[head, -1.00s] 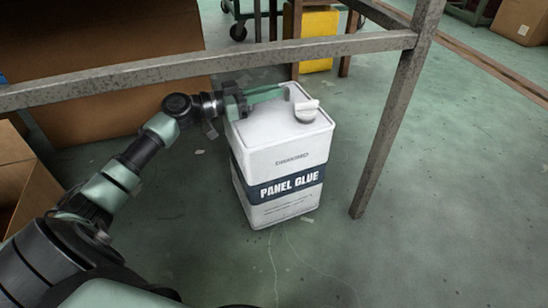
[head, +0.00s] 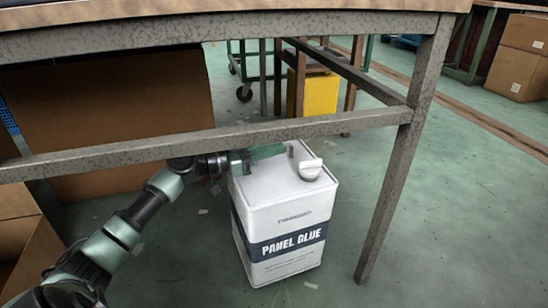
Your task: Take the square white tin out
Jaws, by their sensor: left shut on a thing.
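The square white tin (head: 287,205) is upright near the middle of the head view, with a dark band reading "PANEL GLUE". It has a white cap (head: 311,170) on top. My left gripper (head: 268,152) reaches in from the left below the bench's lower rail and is shut on the handle at the tin's top. The fingers hide most of the handle. I cannot tell clearly whether the tin's base touches the floor. My right gripper is not in view.
The lower rail (head: 110,152) crosses just above the tin's top. A bench leg (head: 392,190) stands to its right, and the bench top (head: 200,10) is above. A large brown panel or box (head: 110,110) is behind left. A yellow container (head: 318,93) stands behind. Floor at right is clear.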

